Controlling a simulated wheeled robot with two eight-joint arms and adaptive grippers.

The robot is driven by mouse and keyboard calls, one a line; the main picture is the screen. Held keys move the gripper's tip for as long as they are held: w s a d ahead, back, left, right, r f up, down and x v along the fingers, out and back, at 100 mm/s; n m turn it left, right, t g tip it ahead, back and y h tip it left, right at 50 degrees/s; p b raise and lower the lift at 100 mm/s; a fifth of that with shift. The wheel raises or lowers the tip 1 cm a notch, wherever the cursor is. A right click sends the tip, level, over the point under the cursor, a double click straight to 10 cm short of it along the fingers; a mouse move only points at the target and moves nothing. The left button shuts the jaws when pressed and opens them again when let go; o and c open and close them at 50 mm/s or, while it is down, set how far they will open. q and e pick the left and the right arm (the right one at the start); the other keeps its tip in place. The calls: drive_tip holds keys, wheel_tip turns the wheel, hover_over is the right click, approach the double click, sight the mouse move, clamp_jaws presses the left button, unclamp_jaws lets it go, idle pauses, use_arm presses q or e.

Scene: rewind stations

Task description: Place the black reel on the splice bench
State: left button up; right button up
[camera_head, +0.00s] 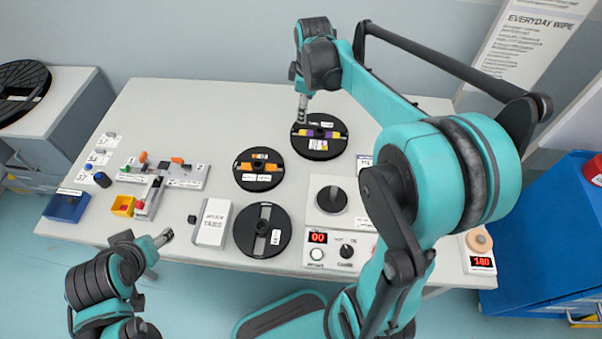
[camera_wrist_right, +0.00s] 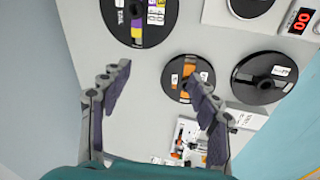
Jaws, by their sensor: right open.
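Three black reels lie flat on the white table (camera_head: 190,100). One with yellow, purple and orange patches (camera_head: 319,146) is at the back, one with orange patches (camera_head: 259,180) is in the middle, and one with a grey slot and white label (camera_head: 248,238) is near the front. I cannot tell which is the task's reel or which surface is the splice bench. My right gripper (camera_head: 303,108) is by the back reel; in the right wrist view (camera_wrist_right: 159,82) it is open and empty, with that reel (camera_wrist_right: 121,20) beyond its fingertips. My left gripper (camera_head: 164,238) is by the front edge; its jaws are unclear.
A grey fixture with orange and green parts (camera_head: 186,182), a blue bin (camera_head: 66,207) and a yellow bin (camera_head: 123,206) are at the left. A white labelled box (camera_head: 213,223) stands near the front. A unit with a red display (camera_head: 317,238) is right of the front reel. Another large black reel (camera_head: 22,85) lies on a side cabinet.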

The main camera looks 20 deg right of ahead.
drive_tip(key=s+a+f+m+t, duration=0.1)
drive_tip(key=s+a+m, duration=0.4)
drive_tip(key=s, duration=0.5)
drive_tip(key=s+a+f+m+t, duration=0.1)
drive_tip(key=s+a+m+t, duration=0.2)
drive_tip(key=s, duration=0.7)
drive_tip(key=a+m, duration=0.2)
drive_tip(key=a, duration=0.1)
drive_tip(key=shift+f+t+y, duration=0.25)
drive_tip(key=shift+t+y, duration=0.05)
wheel_tip(320, 180, down, 3)
drive_tip(key=b, duration=0.2)
drive_tip(key=shift+r+b, duration=0.15)
drive_tip(key=shift+b, duration=0.2)
